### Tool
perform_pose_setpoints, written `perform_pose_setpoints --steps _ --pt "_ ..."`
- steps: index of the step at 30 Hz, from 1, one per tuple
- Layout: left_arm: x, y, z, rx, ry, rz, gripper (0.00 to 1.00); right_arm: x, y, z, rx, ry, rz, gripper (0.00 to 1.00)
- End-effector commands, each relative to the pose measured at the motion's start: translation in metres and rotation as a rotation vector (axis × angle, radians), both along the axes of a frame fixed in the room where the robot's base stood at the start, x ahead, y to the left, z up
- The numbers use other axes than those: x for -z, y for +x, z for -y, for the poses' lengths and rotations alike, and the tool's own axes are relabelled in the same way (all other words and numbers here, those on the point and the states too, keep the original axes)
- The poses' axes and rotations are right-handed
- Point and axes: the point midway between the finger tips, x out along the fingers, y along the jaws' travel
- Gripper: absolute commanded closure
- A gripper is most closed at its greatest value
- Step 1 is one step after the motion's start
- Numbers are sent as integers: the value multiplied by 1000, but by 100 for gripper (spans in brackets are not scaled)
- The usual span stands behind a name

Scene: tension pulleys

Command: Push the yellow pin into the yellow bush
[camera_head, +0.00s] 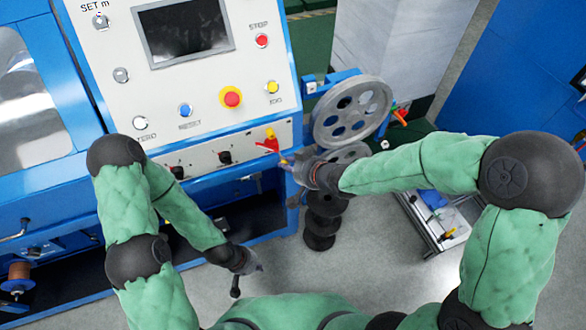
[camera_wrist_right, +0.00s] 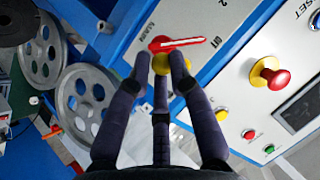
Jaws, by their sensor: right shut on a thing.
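My right gripper (camera_head: 283,160) is in front of the machine's lower panel, close to a red lever with a yellow part (camera_head: 270,138). In the right wrist view the fingers of my right gripper (camera_wrist_right: 159,65) stand around a yellow round piece (camera_wrist_right: 159,65) beside the red lever (camera_wrist_right: 180,43). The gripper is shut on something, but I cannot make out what. I cannot tell any yellow pin or yellow bush for certain. My left gripper (camera_head: 252,264) is low, in front of the machine and away from the panel; its fingers are too small to judge.
Grey spoked pulleys (camera_head: 352,108) stand right of the panel; they also show in the wrist view (camera_wrist_right: 88,98). Coloured handles (camera_head: 399,116) are beside them. A tray stand (camera_head: 436,240) holds a small yellow thing (camera_head: 448,235). A red stop button (camera_head: 231,98) sticks out of the panel.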

Motion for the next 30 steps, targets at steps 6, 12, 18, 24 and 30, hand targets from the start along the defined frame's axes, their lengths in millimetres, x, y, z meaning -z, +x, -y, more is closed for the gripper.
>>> perform_pose_setpoints --steps 6,12,18,24,30 --pt "-1 0 0 0 0 0 100 0 18 -6 -1 -1 1 100" --pt "-2 0 0 0 0 0 100 0 34 -11 2 0 0 100" --pt "-3 0 0 0 0 0 100 -1 45 -14 1 1 2 100" --pt "-3 0 0 0 0 0 100 0 49 -16 0 0 0 100" --pt "-3 0 0 0 0 0 100 0 49 -16 1 0 1 100"
